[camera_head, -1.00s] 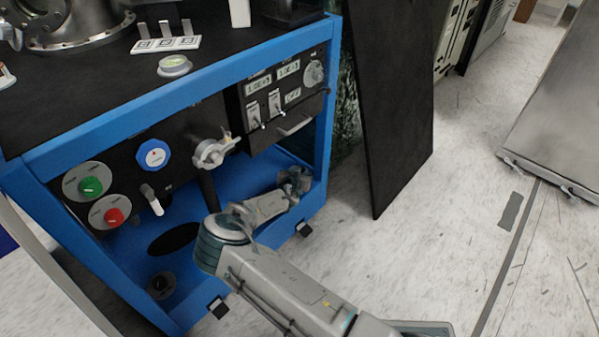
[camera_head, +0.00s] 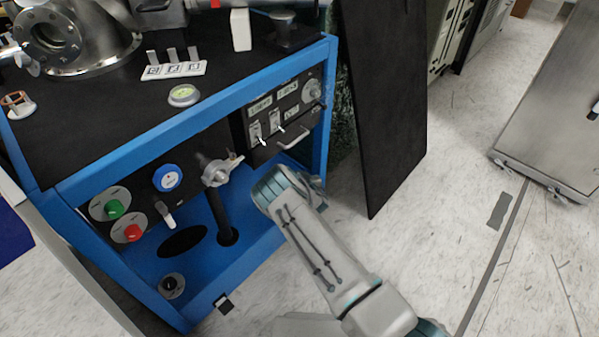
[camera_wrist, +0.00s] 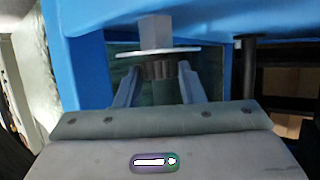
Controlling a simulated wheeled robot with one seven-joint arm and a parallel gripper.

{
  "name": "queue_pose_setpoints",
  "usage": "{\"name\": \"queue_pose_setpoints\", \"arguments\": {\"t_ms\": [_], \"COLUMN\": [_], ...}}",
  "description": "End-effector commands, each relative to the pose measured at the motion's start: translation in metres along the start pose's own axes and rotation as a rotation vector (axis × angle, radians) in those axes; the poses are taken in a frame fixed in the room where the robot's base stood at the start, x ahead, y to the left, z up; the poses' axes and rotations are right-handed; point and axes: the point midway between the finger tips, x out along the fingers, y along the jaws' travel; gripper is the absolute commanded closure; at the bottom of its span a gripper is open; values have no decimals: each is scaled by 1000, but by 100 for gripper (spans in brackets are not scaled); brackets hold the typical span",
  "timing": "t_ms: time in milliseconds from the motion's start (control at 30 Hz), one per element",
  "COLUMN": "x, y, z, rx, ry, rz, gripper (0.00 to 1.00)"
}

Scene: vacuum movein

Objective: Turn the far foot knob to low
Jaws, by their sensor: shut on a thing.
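In the wrist view, the far foot knob (camera_wrist: 158,69) is a dark ribbed knob below a pale round flange (camera_wrist: 140,54) and a grey square block (camera_wrist: 155,32), under the blue frame. My gripper (camera_wrist: 158,84) has one finger on each side of the knob and is shut on it. The lower part of the foot is hidden behind my wrist housing. In the head view, my arm reaches the right front corner of the blue cart (camera_head: 332,110). My fingers and the far foot are hidden there.
The near foot (camera_head: 223,304) shows at the cart's lower front edge. A black panel (camera_head: 385,110) stands upright right of the cart. A grey metal cabinet (camera_head: 555,110) is further right. Pale floor (camera_head: 440,215) lies open between them. A dark post (camera_wrist: 250,65) stands right of the knob.

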Motion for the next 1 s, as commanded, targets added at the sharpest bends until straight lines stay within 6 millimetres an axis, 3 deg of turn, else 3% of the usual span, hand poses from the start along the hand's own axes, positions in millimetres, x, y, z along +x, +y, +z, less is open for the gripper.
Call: {"name": "queue_pose_setpoints", "arguments": {"t_ms": [400, 900, 933, 1000], "x": [0, 1, 1, 1], "y": [2, 2, 2, 2], "z": [-1, 0, 0, 0], "rx": [-67, -76, -76, -76], "ry": [1, 0, 0, 0], "rz": [-161, -180, -180, -179], "gripper": [87, 87, 62, 43]}}
